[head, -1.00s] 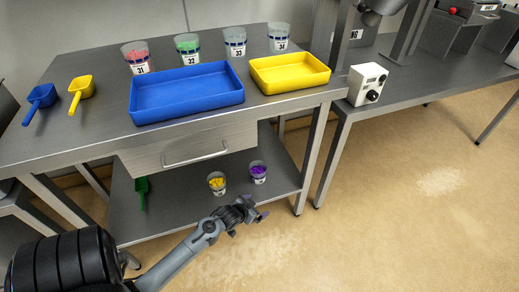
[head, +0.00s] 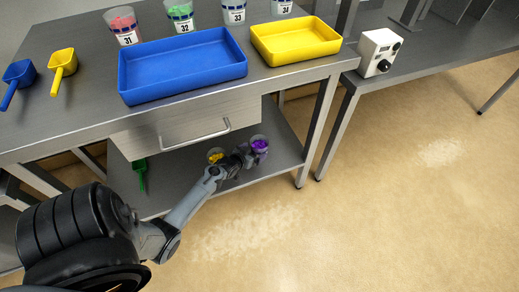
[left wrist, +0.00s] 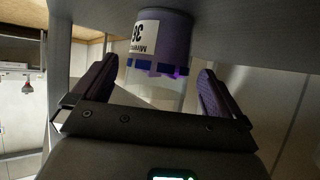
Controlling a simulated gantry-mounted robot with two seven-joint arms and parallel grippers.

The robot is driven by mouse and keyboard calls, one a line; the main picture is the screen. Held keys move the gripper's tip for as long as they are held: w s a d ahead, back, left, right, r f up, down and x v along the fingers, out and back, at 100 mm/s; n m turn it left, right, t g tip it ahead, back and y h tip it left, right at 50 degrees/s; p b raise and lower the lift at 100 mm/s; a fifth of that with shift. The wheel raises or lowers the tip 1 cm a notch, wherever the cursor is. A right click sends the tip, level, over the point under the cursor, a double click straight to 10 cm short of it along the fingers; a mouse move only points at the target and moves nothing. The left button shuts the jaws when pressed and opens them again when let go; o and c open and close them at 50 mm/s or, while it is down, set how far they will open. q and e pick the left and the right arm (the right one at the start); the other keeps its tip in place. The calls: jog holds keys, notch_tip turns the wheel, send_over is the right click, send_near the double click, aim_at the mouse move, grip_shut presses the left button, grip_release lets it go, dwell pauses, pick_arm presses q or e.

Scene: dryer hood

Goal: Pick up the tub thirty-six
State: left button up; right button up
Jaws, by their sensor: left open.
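A clear tub with purple contents (head: 259,146) stands on the lower shelf under the table, at the right. In the left wrist view this tub (left wrist: 165,30) appears upside down, with a white label whose digits are partly cut off and look like 36. My left gripper (head: 246,153) reaches in beside the tub from the left. In the left wrist view my left gripper (left wrist: 158,68) is open, with one finger on each side of the tub's near part; I cannot tell whether they touch it. My right gripper is not in view.
A tub with yellow contents (head: 215,155) stands close to my left arm, partly hidden by it. A green scoop (head: 140,170) is farther left on the shelf (head: 180,180). The drawer (head: 190,128) and tabletop overhang the shelf. Blue (head: 180,95) and yellow (head: 295,55) trays sit on top.

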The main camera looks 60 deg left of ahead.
aim_at(255, 153)
pick_arm(q)
jog(key=w+f+b, duration=0.1)
jog(key=w+a+f+b, duration=0.1)
jog(key=f+b, duration=0.1)
jog(key=shift+w+b, duration=0.15)
jog(key=shift+b, duration=0.15)
jog(key=shift+w+a+b, duration=0.35)
jog(key=shift+w+b, duration=0.05)
jog(key=shift+w, duration=0.2)
jog(key=shift+c, duration=0.3)
jog(key=c, duration=0.7)
jog(key=shift+c, duration=1.1)
